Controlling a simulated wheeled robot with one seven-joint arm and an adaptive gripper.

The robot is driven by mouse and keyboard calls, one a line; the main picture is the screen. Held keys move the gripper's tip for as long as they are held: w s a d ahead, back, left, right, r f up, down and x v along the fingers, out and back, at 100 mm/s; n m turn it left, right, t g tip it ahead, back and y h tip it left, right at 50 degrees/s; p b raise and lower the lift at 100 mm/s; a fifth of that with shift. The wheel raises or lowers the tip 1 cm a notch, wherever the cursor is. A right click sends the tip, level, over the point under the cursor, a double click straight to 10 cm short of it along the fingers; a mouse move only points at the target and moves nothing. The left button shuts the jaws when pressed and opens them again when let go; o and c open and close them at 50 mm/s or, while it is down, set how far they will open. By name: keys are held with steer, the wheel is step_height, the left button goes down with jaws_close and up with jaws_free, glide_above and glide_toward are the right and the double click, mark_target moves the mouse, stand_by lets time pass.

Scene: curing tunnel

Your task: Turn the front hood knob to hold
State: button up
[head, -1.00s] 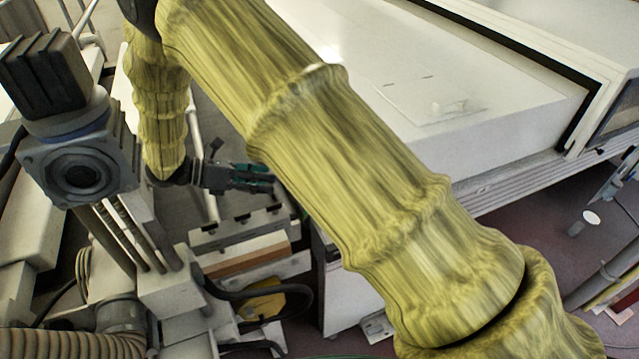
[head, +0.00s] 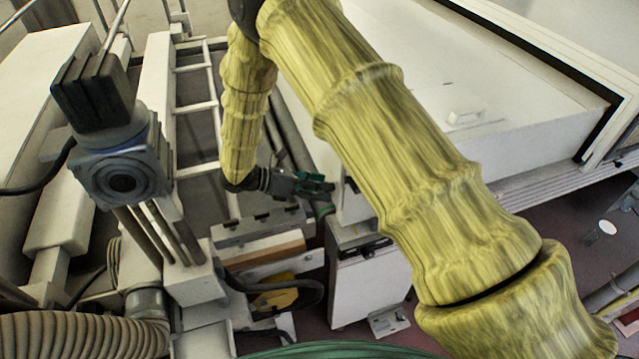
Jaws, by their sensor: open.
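My yellow-sleeved arm crosses the head view from lower right to upper left, then bends down to my gripper (head: 322,187). The gripper is dark with green fingers, open and empty, and points right. It is beside the left end of the long white hood or housing (head: 545,137). I cannot tell whether it touches it. I cannot make out the front hood knob clearly; a small dark shape shows just right of the fingertips, partly behind my arm. The knob's setting cannot be read.
A white cabinet (head: 350,292) stands below the gripper. A grey ledge with a wooden strip (head: 265,251) lies left of it. A dark motor-like unit (head: 120,180) on posts, a ladder-like frame and a ribbed hose (head: 85,335) fill the left. Reddish floor shows at right.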

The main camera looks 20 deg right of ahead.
steer(key=shift+d, duration=0.1)
steer(key=c, duration=1)
steer(key=shift+f, duration=0.1)
steer(key=shift+b, duration=0.45)
steer(key=shift+s+m+t+b, duration=0.15)
steer(key=shift+m+t+b, duration=0.65)
steer(key=shift+m+b, duration=0.3)
steer(key=o, duration=1)
